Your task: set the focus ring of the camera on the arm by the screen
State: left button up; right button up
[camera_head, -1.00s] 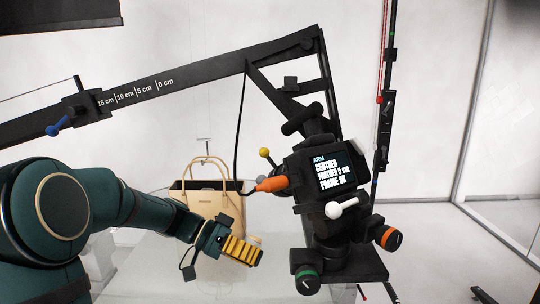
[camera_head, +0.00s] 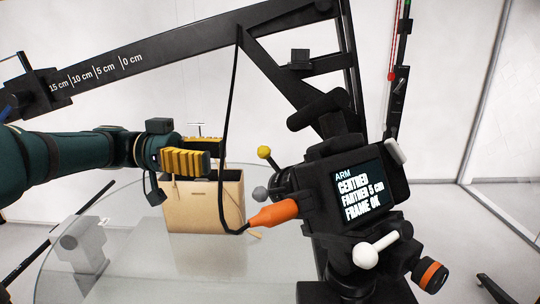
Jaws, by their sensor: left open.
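The camera (camera_head: 318,166) is a dark body hanging at the end of the black arm, right of centre. Its lit screen (camera_head: 362,192) faces me and reads "ARM", "CENTRED", "FARTHER 5 cm", "FRAME OK". I cannot make out the focus ring itself; the camera's far side is hidden. My left gripper (camera_head: 186,159), with yellow ribbed fingers, is open and empty, left of the camera and apart from it. My right gripper is not in view.
A tan bag (camera_head: 205,208) stands on the glass table (camera_head: 120,262) behind my left gripper. An orange plug (camera_head: 274,213) with a black cable, a white-ended lever (camera_head: 366,256) and an orange-rimmed knob (camera_head: 430,275) surround the camera. The black boom (camera_head: 180,55) crosses above.

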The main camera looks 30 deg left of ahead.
aim_at(271, 160)
pick_arm(q)
jog(key=p+x, duration=0.1)
jog(key=x, duration=0.9)
jog(key=shift+w+p, duration=0.1)
jog(key=shift+p, duration=0.2)
grip_shut()
